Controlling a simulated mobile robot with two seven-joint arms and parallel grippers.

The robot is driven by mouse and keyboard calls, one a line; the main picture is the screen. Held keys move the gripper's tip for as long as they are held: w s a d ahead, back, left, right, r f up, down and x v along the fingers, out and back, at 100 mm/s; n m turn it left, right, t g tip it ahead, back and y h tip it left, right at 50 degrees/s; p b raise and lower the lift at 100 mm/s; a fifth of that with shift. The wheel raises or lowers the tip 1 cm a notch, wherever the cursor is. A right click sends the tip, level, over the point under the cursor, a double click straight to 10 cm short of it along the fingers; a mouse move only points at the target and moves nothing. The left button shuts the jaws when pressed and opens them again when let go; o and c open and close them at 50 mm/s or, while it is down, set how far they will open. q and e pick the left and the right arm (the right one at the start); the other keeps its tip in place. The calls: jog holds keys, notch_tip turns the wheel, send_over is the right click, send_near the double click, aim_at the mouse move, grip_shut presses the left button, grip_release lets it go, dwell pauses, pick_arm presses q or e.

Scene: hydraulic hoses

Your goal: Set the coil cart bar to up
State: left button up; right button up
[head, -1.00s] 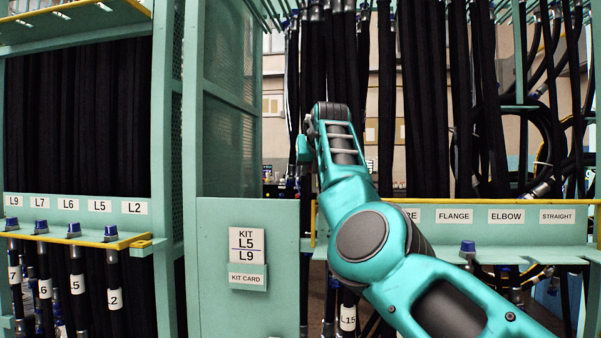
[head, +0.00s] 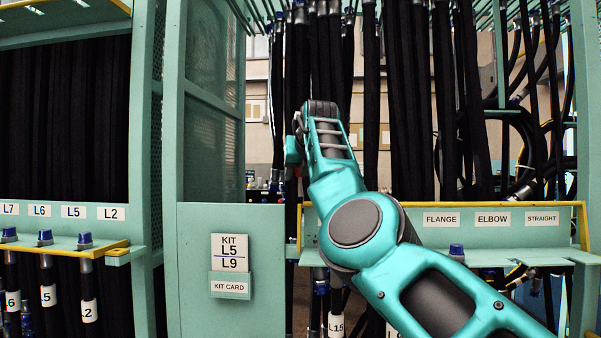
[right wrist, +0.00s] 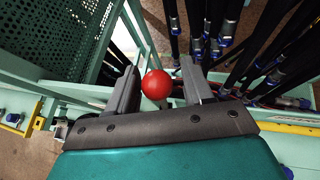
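A red ball knob (right wrist: 156,85) shows in the right wrist view, between the two fingers of my right gripper (right wrist: 161,81) and nearer the left finger. The fingers stand apart, with a gap to the right of the knob; I cannot tell whether the left finger touches it. The bar that the knob may belong to is mostly hidden, so its position is unclear. In the head view my right arm reaches forward, and its wrist (head: 293,150) points away beside the green post, with the fingertips hidden. My left gripper is not in view.
A green panel with a kit card (head: 230,265) stands left of my right arm. A hose rack with labels and a yellow-edged shelf (head: 90,252) is at left. A fittings rail (head: 420,218) and hanging black hoses (head: 415,110) are close on the right.

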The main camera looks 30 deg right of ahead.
jog(key=shift+o, duration=0.3)
jog(key=shift+a, duration=0.1)
jog(key=shift+s+r+b, duration=0.2)
jog(key=shift+s+b, duration=0.1)
jog(key=shift+b, duration=0.1)
jog(key=b+v, duration=0.3)
jog(key=v, duration=0.9)
jog(key=shift+b, duration=0.4)
